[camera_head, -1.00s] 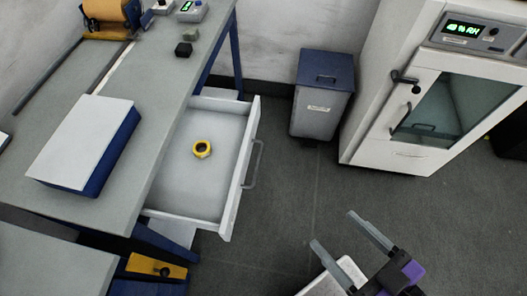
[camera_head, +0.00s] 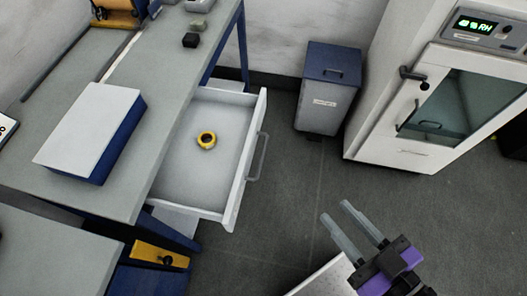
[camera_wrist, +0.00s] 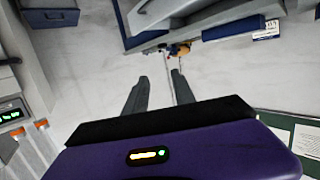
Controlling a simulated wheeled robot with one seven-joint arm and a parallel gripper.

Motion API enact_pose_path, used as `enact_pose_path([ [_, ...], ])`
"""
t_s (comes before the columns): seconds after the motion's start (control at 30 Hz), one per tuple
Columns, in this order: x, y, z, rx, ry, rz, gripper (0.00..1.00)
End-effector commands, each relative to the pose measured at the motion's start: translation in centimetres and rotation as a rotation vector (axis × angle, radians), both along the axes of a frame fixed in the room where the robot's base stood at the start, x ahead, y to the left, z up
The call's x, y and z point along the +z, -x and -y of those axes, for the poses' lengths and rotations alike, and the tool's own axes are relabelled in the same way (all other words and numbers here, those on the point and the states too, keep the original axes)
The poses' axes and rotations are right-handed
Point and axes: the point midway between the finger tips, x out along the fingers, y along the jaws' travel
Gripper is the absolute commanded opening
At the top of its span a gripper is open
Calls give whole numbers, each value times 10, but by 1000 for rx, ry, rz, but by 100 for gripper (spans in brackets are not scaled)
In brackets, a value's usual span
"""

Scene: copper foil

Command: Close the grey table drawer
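The grey table drawer (camera_head: 178,182) stands pulled out from under the grey tabletop in the head view. Its front panel (camera_head: 246,165) faces right and carries a bar handle (camera_head: 258,157). A yellow ring-shaped roll (camera_head: 206,140) lies inside on the drawer floor. My gripper (camera_head: 353,212) is at the lower right of the drawer, apart from it, over the floor. Its two fingers are apart with nothing visible between them. In the wrist view the gripper (camera_wrist: 160,90) also shows its fingers apart and empty, pointing toward a pale wall.
The table (camera_head: 135,200) holds a white-topped blue box (camera_head: 88,130) and a small black block (camera_head: 191,40). A grey bin with a blue lid (camera_head: 328,88) and a white cabinet (camera_head: 400,140) stand at the back. The floor right of the drawer is clear.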

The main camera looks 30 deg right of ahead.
Motion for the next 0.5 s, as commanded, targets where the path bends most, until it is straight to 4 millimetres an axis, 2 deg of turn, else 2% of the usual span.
enact_pose_path([
  [0.03, 4, -14, 9, -21, 15, 40, 19],
  [0.13, 0, -40, 35, -79, 30, 94, 0],
  [0.17, -4, -47, 45, -100, 27, 98, 0],
  [0.27, -27, -71, 82, -180, 5, 82, 0],
  [0.5, -101, -117, 177, -372, -153, -47, 0],
])
